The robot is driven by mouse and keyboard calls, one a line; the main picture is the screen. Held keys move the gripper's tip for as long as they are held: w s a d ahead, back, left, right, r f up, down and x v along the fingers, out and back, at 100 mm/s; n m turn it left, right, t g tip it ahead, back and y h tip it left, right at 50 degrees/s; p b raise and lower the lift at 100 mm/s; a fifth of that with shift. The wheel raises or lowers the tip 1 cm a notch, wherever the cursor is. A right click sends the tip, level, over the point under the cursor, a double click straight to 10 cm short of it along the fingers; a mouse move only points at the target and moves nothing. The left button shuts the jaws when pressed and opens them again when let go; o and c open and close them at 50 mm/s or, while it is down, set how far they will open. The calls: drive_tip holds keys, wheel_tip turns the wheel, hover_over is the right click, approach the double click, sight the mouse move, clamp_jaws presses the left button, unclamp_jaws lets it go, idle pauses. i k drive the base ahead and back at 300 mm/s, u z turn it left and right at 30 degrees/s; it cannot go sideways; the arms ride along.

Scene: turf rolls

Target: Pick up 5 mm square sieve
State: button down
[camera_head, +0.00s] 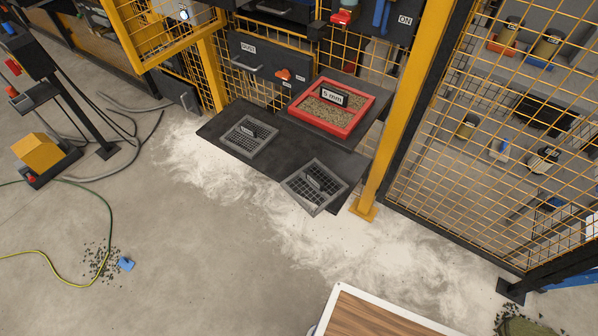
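A square red-framed sieve (333,108) sits on the dark shelf by the yellow fence. A tag (334,95) reading "5 mm" stands in it, and brownish grains cover its inside. Two square grey sieves with coarser-looking mesh lie nearby on the lower dark plate. The left grey sieve (248,137) lies flat. The right grey sieve (314,187) is at the plate's front edge and seems to overhang it. Each has a small dark tag I cannot read. My gripper is not in view.
The dark plate (225,122) is bounded by a yellow post (402,110) on the right and mesh fencing behind. White powder (190,168) covers the floor in front. Cables, a hose and a blue piece (126,264) lie left. The middle floor is mostly clear.

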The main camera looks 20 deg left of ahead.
sight(311, 181)
drive_tip(key=z, duration=0.05)
drive_tip(key=k, duration=1.15)
drive_tip(key=u, duration=1.4)
drive_tip(key=i, duration=2.15)
